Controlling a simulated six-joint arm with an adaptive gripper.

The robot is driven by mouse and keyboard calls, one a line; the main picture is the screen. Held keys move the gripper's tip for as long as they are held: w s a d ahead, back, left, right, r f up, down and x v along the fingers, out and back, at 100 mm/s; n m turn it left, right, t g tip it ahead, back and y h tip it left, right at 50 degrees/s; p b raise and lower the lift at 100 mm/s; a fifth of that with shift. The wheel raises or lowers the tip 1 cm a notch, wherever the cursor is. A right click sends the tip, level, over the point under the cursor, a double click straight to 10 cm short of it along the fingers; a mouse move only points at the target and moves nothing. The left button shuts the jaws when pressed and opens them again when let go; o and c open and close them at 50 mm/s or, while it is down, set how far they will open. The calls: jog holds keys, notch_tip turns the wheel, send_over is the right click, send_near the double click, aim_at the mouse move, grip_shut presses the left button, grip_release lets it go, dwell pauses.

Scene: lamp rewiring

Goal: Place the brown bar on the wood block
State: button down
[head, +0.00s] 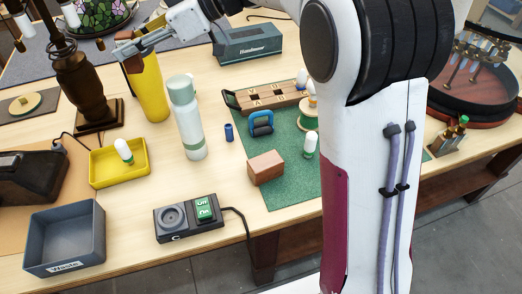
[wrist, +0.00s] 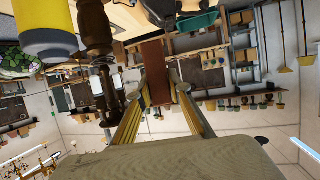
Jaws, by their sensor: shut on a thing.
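The brown bar (wrist: 155,68) is between the two fingers of my gripper (wrist: 161,88) in the wrist view. My gripper is shut on it. In the head view my gripper (head: 134,47) is at the upper left, beside the tall yellow cylinder's top, and a small part of the brown bar (head: 134,64) shows at its fingers. The wood block (head: 266,168) is a reddish-brown box on the near left part of the green mat. It is well to the right of and nearer than my gripper, and nothing rests on it.
The yellow cylinder (head: 151,88) and a pale green bottle (head: 187,118) stand between my gripper and the block. A dark lamp post (head: 80,80) is on the left. A blue padlock-like piece (head: 261,124) and a green-white bulb (head: 310,144) are near the block.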

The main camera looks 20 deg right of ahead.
jog(key=s+d+m+t, duration=0.1)
jog(key=s+d, duration=0.3)
jog(key=d, duration=1)
jog(key=m+t, duration=0.1)
jog(key=t, duration=0.1)
send_over(267, 161)
notch_tip(267, 161, down, 15)
jog(key=shift+f+g+h, duration=0.3)
jog(key=shift+f+h, duration=0.2)
jog(key=shift+f, duration=0.3)
jog(key=shift+f, duration=3.15)
jog(key=shift+f, duration=1.85)
jog(key=shift+f, duration=0.1)
